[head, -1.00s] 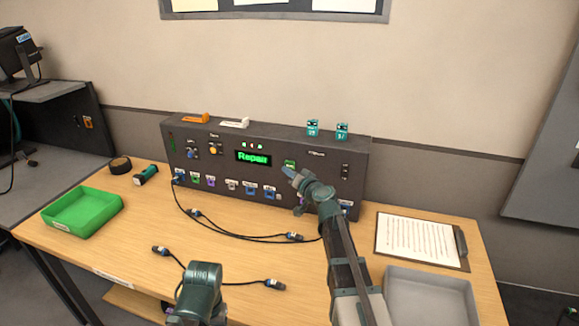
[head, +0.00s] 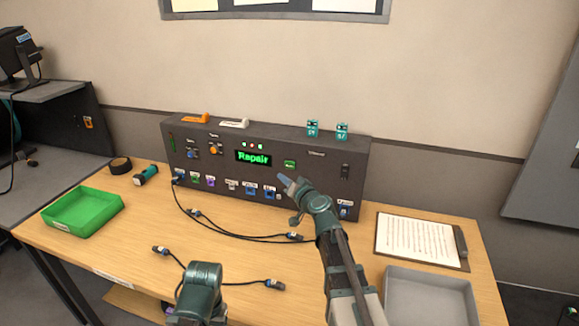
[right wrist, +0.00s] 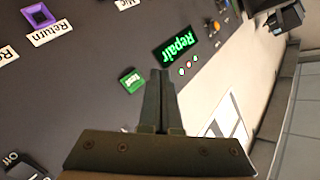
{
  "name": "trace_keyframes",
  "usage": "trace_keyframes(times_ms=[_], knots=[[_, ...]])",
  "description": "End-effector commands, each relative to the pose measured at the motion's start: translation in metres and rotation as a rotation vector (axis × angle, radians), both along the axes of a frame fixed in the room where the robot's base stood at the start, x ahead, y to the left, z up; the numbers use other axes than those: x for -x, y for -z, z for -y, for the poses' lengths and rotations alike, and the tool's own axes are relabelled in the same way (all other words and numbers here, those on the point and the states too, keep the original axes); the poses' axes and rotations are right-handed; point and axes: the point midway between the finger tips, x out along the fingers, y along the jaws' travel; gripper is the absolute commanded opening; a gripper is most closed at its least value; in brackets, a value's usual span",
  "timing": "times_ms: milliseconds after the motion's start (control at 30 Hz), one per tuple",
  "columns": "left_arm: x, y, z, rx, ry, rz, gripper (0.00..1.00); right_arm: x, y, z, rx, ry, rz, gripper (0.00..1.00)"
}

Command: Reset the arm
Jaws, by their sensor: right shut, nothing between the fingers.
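The dark control console (head: 215,165) stands at the back of the table, its green screen (head: 253,158) reading "Repair". A green button (head: 290,164) sits right of the screen; it also shows in the right wrist view (right wrist: 131,80). My right gripper (head: 283,182) is shut and empty, in front of the console just below the green button. In the right wrist view its closed fingers (right wrist: 158,68) point toward the panel, beside the button; I cannot tell the exact gap. A part of my own arm shows at the bottom of the head view, but no left gripper fingers are visible.
Dark cables with plugs (head: 275,285) lie in front of the console. A green tray (head: 82,211) is at left, a clipboard (head: 415,240) and a grey tray (head: 428,295) at right. Two teal blocks (head: 313,128) stand on the console.

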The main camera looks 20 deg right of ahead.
Motion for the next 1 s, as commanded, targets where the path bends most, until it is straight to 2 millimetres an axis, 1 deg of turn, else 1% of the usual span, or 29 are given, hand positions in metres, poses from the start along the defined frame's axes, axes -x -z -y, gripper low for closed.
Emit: trace_keyframes(times_ms=[100,167,267,300,333,367,400,467,500,567,600,667,700,767,800,900,1000], knots=[[0.000,0.000,0.000,0.000,0.000,0.000,0.68,0.001,0.000,-0.002,0.002,-0.005,-0.002,0.00],[0.000,-0.002,0.000,0.000,0.000,0.000,0.68,0.003,0.001,-0.011,0.011,-0.026,-0.012,0.00],[0.000,-0.006,0.000,0.000,0.000,0.000,0.68,0.015,0.009,-0.046,0.047,-0.118,-0.062,0.00],[0.000,-0.009,0.000,0.000,0.000,0.000,0.68,0.024,0.015,-0.067,0.072,-0.173,-0.096,0.00],[0.000,-0.011,0.000,0.000,0.000,0.000,0.68,0.033,0.021,-0.084,0.094,-0.219,-0.128,0.00],[0.000,-0.013,0.000,0.000,0.000,0.000,0.68,0.043,0.028,-0.102,0.118,-0.269,-0.166,0.00],[0.000,-0.016,0.000,0.000,0.000,0.000,0.68,0.058,0.039,-0.125,0.156,-0.336,-0.221,0.00],[0.000,-0.021,0.000,0.000,0.000,0.000,0.68,0.086,0.056,-0.156,0.216,-0.433,-0.316,0.00],[0.000,-0.024,0.000,0.000,0.000,0.000,0.68,0.106,0.069,-0.173,0.261,-0.492,-0.387,0.00],[0.000,-0.029,0.000,0.000,0.000,0.000,0.68,0.140,0.087,-0.193,0.334,-0.571,-0.503,0.00],[0.000,-0.032,0.000,0.000,0.000,0.000,0.68,0.165,0.099,-0.203,0.389,-0.615,-0.588,0.00],[0.000,-0.037,0.000,0.000,0.000,0.000,0.68,0.202,0.115,-0.210,0.475,-0.663,-0.718,0.00],[0.000,-0.041,0.000,0.000,0.000,0.000,0.68,0.226,0.123,-0.210,0.536,-0.683,-0.807,0.00],[0.000,-0.045,0.000,0.000,0.000,0.000,0.68,0.259,0.132,-0.205,0.624,-0.692,-0.932,0.00],[0.000,-0.047,0.000,0.000,0.000,0.000,0.68,0.277,0.135,-0.200,0.677,-0.688,-1.004,0.00],[0.000,-0.051,0.000,0.000,0.000,0.000,0.68,0.311,0.137,-0.185,0.784,-0.654,-1.147,0.00],[0.000,-0.053,0.000,0.000,0.000,0.000,0.68,0.331,0.135,-0.173,0.853,-0.615,-1.235,0.00]])
